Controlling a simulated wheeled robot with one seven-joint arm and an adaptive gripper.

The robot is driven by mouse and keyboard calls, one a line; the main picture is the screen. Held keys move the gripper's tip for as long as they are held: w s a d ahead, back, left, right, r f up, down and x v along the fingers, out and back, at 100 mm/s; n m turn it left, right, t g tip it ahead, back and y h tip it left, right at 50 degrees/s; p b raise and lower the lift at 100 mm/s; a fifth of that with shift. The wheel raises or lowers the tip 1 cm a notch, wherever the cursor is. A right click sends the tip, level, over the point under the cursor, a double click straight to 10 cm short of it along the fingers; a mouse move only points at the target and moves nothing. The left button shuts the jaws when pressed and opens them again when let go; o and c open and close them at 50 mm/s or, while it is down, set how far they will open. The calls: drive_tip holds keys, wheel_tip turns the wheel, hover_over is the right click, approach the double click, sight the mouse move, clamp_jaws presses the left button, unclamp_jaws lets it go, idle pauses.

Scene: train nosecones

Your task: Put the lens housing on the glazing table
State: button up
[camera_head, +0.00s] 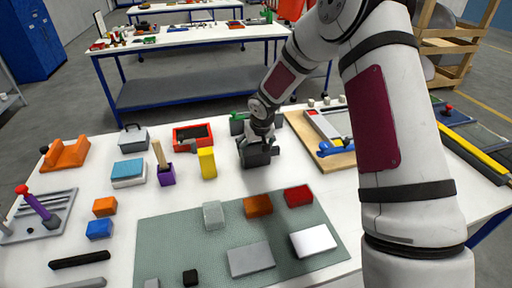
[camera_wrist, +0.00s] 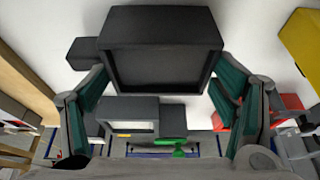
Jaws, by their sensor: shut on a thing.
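A dark grey hollow box (camera_head: 257,156), which looks like the lens housing, is at the back middle of the near white table. In the wrist view the box (camera_wrist: 160,28) fills the upper middle, with its recessed face toward the camera. My gripper (camera_head: 262,141) is at the box from above, its green-padded fingers (camera_wrist: 160,88) closed against the two sides. I cannot tell whether the box rests on the table or is just above it. Two long tables stand behind, the nearer white one (camera_head: 200,41) with a blue frame; no label shows which is the glazing table.
A green-grey mat (camera_head: 180,255) with orange, red, clear and grey blocks lies in front. A yellow block (camera_head: 207,162), purple holder (camera_head: 166,175) and red bin (camera_head: 193,136) stand left of my gripper. A wooden board (camera_head: 325,150) with tools lies right. Open floor separates the tables.

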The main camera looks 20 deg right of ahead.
drive_tip(key=shift+f, duration=0.35)
drive_tip(key=o, duration=1.4)
drive_tip(key=shift+c, duration=0.2)
drive_tip(key=shift+r, duration=0.1)
drive_tip(key=shift+s+r, duration=0.1)
drive_tip(key=shift+r, duration=0.2)
drive_tip(key=s+d+r+h, duration=0.1)
drive_tip(key=s+r, duration=0.9)
drive_tip(key=r, duration=0.2)
drive_tip(key=s+d+r+h, duration=0.1)
drive_tip(key=s+r, duration=0.8)
drive_tip(key=r, duration=0.4)
drive_tip(key=s+a+r+y, duration=0.1)
drive_tip(key=s, duration=0.9)
drive_tip(key=s+a+r+y, duration=0.1)
drive_tip(key=s+r, duration=0.1)
drive_tip(key=s, duration=0.9)
drive_tip(key=shift+r+t, duration=0.15)
drive_tip(key=shift+t, duration=0.25)
